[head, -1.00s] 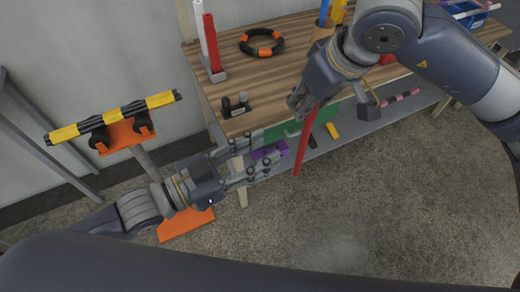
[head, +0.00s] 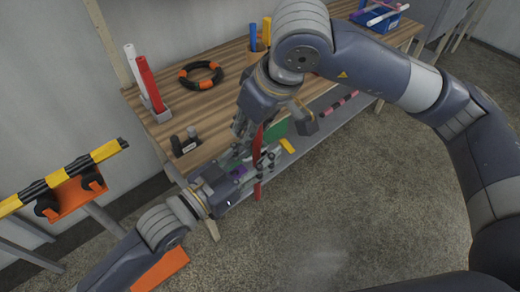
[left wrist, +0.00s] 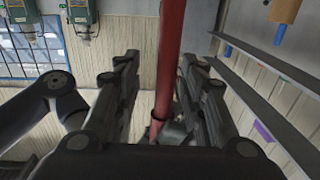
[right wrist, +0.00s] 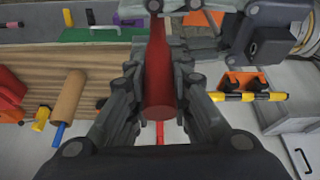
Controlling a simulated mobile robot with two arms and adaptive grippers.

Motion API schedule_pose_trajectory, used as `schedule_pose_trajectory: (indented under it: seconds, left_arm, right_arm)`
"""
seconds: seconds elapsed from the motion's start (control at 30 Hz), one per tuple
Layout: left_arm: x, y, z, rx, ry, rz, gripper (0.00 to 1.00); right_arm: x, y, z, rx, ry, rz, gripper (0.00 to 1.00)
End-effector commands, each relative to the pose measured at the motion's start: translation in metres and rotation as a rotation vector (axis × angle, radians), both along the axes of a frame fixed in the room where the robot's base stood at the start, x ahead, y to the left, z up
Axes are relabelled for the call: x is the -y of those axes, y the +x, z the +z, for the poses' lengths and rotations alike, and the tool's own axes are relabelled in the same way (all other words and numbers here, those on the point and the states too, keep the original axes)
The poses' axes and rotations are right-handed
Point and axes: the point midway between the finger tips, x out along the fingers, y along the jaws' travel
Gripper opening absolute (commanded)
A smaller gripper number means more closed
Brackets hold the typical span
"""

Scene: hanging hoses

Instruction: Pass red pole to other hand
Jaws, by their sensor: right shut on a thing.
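The red pole (head: 257,138) hangs roughly upright in front of the workbench. My right gripper (head: 246,128) is shut on its upper part; in the right wrist view the pole (right wrist: 158,85) sits between the fingers. My left gripper (head: 268,160) is lower, with its fingers around the pole's middle. The pole's lower end shows below my left gripper.
The wooden workbench (head: 205,105) stands behind, with a black-and-orange ring (head: 201,75), another red pole (head: 151,85) and a white one (head: 136,75) in a holder. An orange stand (head: 73,195) bears a yellow-and-black bar (head: 65,177) at left.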

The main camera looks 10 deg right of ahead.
Motion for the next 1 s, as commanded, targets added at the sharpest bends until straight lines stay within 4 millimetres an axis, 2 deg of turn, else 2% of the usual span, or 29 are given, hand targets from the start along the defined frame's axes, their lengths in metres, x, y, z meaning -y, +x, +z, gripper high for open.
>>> schedule_pose_trajectory:
  seconds: [0.27,0.3,0.47,0.67,0.7,0.8,1.0]
  left_arm:
    - [0.0017,0.0012,0.0000,0.001,0.001,0.000,0.38]
    - [0.0017,0.0012,0.0000,0.000,0.000,0.000,0.36]
    - [0.0015,0.0012,0.0001,0.000,0.000,0.000,0.00]
    - [0.0025,-0.0001,0.0006,0.000,-0.002,-0.003,0.00]
    - [0.0027,-0.0003,0.0011,0.000,-0.004,-0.004,0.00]
    - [0.0027,-0.0003,0.0010,0.000,-0.004,-0.004,0.00]
    - [0.0019,0.0005,0.0006,0.000,-0.002,-0.002,0.00]
  right_arm:
    - [-0.0001,0.0000,0.0003,0.001,0.001,0.000,0.00]
    - [-0.0001,0.0000,0.0003,0.001,0.001,0.000,0.00]
    - [-0.0002,0.0001,0.0003,0.001,0.001,0.000,0.00]
    - [-0.0004,0.0010,0.0007,0.003,0.002,-0.001,0.00]
    - [-0.0004,0.0011,0.0009,0.004,0.003,-0.001,0.24]
    - [-0.0003,0.0010,0.0008,0.003,0.002,-0.001,0.42]
    - [-0.0001,0.0004,0.0004,0.002,0.001,0.000,0.42]
